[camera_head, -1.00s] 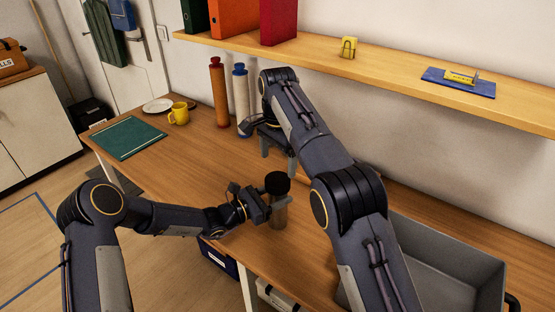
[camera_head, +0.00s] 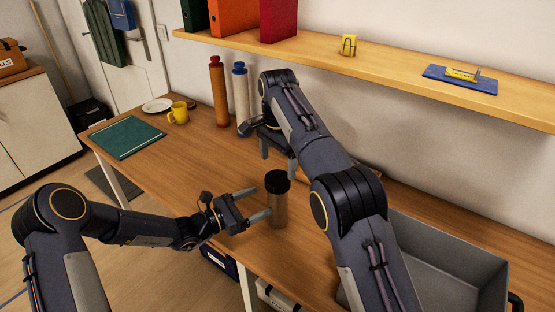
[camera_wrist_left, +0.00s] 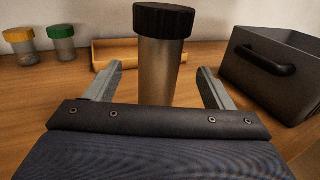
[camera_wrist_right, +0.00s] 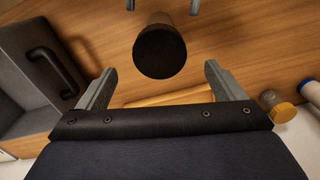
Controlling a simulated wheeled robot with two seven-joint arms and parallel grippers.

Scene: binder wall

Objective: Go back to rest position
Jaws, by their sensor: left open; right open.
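My left gripper (camera_head: 256,204) is open at the front of the table. Its fingertips point at a dark-capped clear cylinder (camera_head: 278,208) that stands upright on the wood. In the left wrist view the cylinder (camera_wrist_left: 160,65) is beyond the open fingers, with nothing held. My right gripper (camera_head: 279,163) is open and empty, above the table behind the cylinder, with its fingers pointing down. The right wrist view shows the black cap (camera_wrist_right: 159,50) beyond its fingers, apart from them.
A grey bin (camera_head: 470,255) stands at the right, partly hidden by my right arm. A yellow mug (camera_head: 178,114) and a green mat (camera_head: 127,138) are at left. A shelf (camera_head: 390,80) runs above.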

